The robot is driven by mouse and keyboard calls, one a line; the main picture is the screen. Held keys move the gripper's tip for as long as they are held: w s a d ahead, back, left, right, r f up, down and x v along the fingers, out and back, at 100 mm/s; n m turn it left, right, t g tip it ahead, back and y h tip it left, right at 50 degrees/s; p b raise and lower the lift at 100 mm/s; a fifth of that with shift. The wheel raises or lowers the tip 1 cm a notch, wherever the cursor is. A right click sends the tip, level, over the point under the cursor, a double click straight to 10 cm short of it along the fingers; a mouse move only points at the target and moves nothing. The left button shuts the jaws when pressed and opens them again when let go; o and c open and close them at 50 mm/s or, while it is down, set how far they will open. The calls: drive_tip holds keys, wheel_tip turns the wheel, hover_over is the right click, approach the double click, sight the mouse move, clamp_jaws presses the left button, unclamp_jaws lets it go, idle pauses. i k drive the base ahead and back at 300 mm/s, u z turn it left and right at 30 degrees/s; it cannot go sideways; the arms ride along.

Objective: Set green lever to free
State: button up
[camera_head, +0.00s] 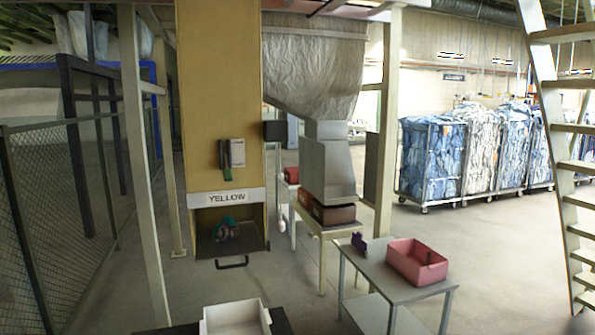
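A narrow upright lever, dark green with a reddish part beside it (226,160), is on the front of the tan column (218,70), left of a small pale box (237,152). It is too small to tell its setting, and I can read no "free" mark. Below it a white sign (227,197) reads "YELLOW". Under the sign is an open hatch with a dark shelf (228,246) that holds a teal and purple bundle (226,230). My gripper is not in view.
A white open bin (236,318) is at the bottom edge. A grey table (395,285) with a pink bin (416,263) stands at right. A mesh fence (60,220) runs along the left. The floor before the hatch looks clear.

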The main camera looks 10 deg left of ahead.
sight(228, 174)
drive_tip(key=z, duration=0.8)
drive_tip(key=i, duration=3.55)
drive_tip(key=u, duration=1.9)
drive_tip(key=k, duration=0.15)
drive_tip(key=u, duration=1.8)
drive_tip(key=i, duration=1)
drive_tip(key=u, duration=0.1)
